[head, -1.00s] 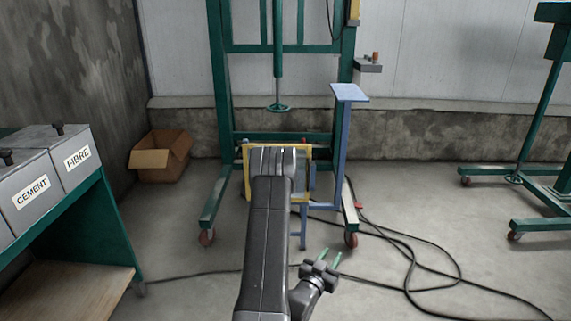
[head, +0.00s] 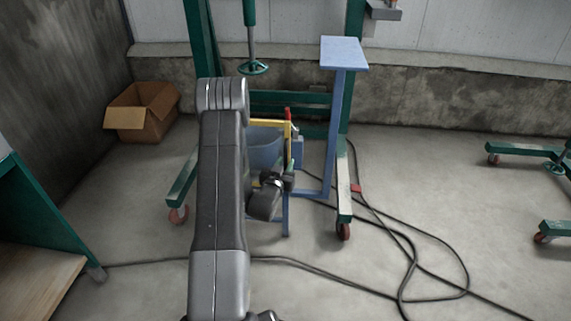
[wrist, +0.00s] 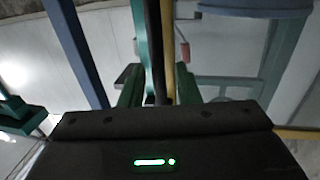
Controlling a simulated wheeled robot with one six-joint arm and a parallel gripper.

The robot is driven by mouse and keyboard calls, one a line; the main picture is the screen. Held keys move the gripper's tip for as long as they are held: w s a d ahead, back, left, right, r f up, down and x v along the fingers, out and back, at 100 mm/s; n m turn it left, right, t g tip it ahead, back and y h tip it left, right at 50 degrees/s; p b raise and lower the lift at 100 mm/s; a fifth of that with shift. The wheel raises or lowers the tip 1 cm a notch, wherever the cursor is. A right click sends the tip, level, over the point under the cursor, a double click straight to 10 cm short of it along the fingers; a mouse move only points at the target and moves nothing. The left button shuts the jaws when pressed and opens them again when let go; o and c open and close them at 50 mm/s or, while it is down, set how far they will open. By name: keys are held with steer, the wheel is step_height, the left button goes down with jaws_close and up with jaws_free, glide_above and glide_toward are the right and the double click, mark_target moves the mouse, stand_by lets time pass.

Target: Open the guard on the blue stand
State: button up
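The guard (head: 268,122) is a yellow frame on the blue stand (head: 285,218). Its top bar and right upright show in the head view; my arm hides the left part. My gripper (head: 289,165) is at the guard's right upright. In the wrist view, the green fingers (wrist: 158,92) are apart, with the yellow bar (wrist: 168,45) running between them. I cannot tell whether they touch it. A red-tipped part (head: 288,113) stands at the guard's top right corner. A blue bucket-like body (head: 264,148) shows behind the frame.
A blue post with a flat plate (head: 343,53) rises right of the guard. A green wheeled frame (head: 344,190) surrounds the stand. Black cables (head: 400,245) lie on the floor at right. A cardboard box (head: 143,112) and a green bench (head: 40,215) are at left.

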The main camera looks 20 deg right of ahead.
steer(key=shift+w+d, duration=0.4)
steer(key=shift+w, duration=0.05)
jaws_close()
steer(key=shift+s, duration=0.15)
